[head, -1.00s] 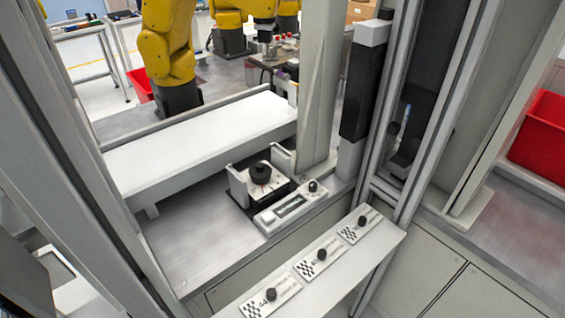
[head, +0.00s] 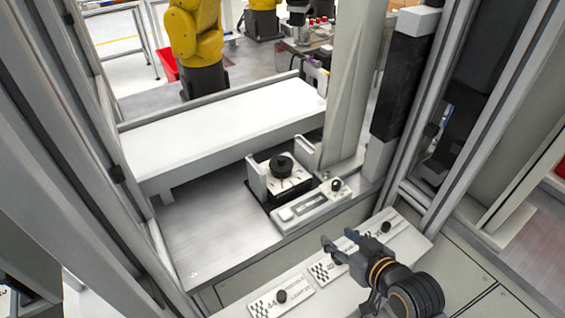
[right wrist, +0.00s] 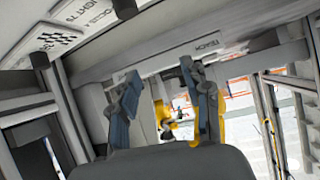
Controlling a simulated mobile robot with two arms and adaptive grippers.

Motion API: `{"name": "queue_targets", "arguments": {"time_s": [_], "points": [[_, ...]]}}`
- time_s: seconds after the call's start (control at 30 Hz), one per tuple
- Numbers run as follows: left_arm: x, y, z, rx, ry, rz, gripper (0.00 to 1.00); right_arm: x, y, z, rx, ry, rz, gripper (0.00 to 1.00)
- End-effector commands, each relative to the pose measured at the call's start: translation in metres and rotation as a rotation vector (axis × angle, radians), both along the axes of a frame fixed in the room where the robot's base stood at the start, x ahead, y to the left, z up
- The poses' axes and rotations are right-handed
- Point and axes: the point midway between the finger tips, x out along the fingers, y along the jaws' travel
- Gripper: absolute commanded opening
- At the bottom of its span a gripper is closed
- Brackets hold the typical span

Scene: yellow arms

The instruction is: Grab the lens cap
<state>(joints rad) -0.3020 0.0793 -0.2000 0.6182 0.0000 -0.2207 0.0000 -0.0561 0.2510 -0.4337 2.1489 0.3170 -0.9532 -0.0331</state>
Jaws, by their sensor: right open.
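A round black piece (head: 281,165), which may be the lens cap, sits on a small white-and-black fixture (head: 294,185) between two upright side plates in the head view. My right gripper (head: 338,238) has come in from the lower right. It is open and empty, nearer the camera than the fixture and apart from the black piece. In the right wrist view its two fingers (right wrist: 158,70) stand apart with nothing between them. The black piece cannot be made out there. My left gripper is not in view.
A grey panel (head: 236,309) with labelled plates and black knobs lies below the right gripper. A white control box (head: 309,205) stands before the fixture. A white raised bench (head: 225,135) is behind. Metal posts (head: 341,90) flank the opening. Bare metal surface (head: 210,235) lies left of the fixture.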

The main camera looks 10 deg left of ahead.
Motion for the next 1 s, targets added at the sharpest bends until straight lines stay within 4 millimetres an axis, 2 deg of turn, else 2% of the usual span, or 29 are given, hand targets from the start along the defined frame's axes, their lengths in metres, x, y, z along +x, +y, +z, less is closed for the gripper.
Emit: {"name": "queue_targets", "arguments": {"time_s": [0.03, 0.1, 0.2, 0.33, 0.5, 0.8, 1.0], "points": [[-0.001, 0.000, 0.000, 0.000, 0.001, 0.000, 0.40, 0.018, 0.015, 0.018, 0.028, -0.068, 0.040, 0.48], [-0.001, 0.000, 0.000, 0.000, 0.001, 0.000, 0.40, 0.035, 0.033, 0.039, 0.073, -0.148, 0.088, 0.48], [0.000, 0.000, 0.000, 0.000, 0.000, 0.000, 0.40, 0.052, 0.051, 0.064, 0.126, -0.232, 0.139, 0.48], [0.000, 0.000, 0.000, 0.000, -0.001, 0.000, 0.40, 0.062, 0.063, 0.081, 0.164, -0.287, 0.170, 0.48], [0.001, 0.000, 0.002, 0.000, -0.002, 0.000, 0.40, 0.075, 0.075, 0.084, 0.177, -0.301, 0.177, 0.48], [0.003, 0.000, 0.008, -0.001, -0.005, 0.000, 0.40, 0.112, 0.113, 0.072, 0.175, -0.299, 0.176, 0.48], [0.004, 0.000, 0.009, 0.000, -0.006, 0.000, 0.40, 0.122, 0.124, 0.068, 0.174, -0.300, 0.177, 0.48]]}}
